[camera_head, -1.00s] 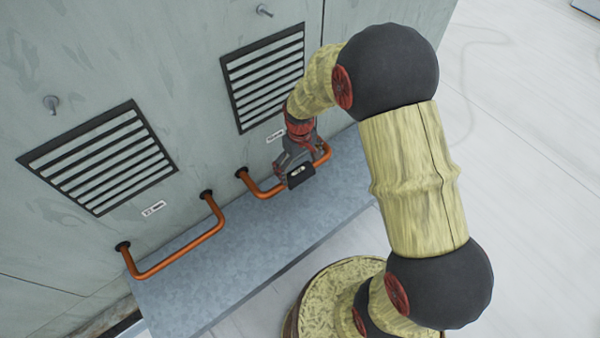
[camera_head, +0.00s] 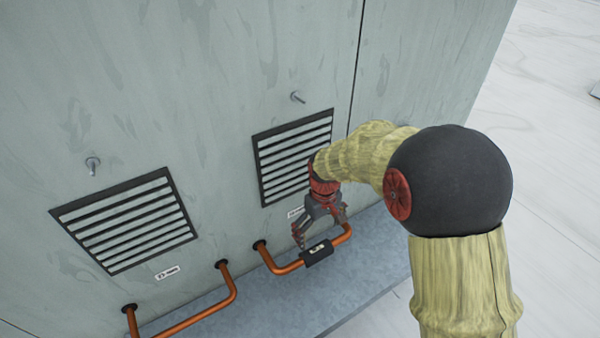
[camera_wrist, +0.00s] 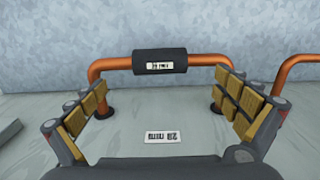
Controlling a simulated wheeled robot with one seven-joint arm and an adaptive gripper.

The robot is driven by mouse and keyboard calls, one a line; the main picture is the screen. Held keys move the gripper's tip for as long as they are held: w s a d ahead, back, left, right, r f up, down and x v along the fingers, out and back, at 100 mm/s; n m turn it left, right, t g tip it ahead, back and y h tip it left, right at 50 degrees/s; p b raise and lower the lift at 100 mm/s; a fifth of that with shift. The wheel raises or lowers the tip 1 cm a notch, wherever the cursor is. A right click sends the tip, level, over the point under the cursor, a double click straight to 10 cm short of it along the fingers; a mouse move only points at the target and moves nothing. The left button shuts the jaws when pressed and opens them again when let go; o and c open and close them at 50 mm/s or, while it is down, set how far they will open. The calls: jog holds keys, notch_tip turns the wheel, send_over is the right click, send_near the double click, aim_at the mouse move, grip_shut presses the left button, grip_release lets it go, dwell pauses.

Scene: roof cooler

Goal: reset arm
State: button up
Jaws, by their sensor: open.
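My gripper (camera_head: 322,226) is open and empty. It is close to the cabinet wall, just above the right-hand copper pipe loop (camera_head: 285,268). A black sleeve with a small white label (camera_head: 318,252) sits around the middle of that pipe. In the wrist view my gripper (camera_wrist: 160,98) has its two padded fingers wide apart. The black sleeve (camera_wrist: 160,62) shows beyond them, and nothing is between the pads. Whether a fingertip touches the pipe cannot be told.
The grey-green cabinet wall (camera_head: 220,80) has two louvred vents (camera_head: 130,222) and two metal studs (camera_head: 298,97). A second copper pipe loop (camera_head: 205,318) is at the left. A grey metal ledge (camera_head: 270,310) runs below the pipes. Pale floor (camera_head: 555,150) is open at the right.

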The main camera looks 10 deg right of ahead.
jog(key=s+r+m+t+b, duration=0.1)
jog(key=s+t+b, duration=0.2)
jog(key=s+b, duration=0.7)
jog(key=s+r+m+t+b, duration=0.2)
jog(key=s+b, duration=0.8)
jog(key=s, duration=0.1)
jog(key=shift+a+r+m+t, duration=0.15)
jog(key=shift+r+m+t, duration=0.15)
jog(key=shift+t, duration=0.1)
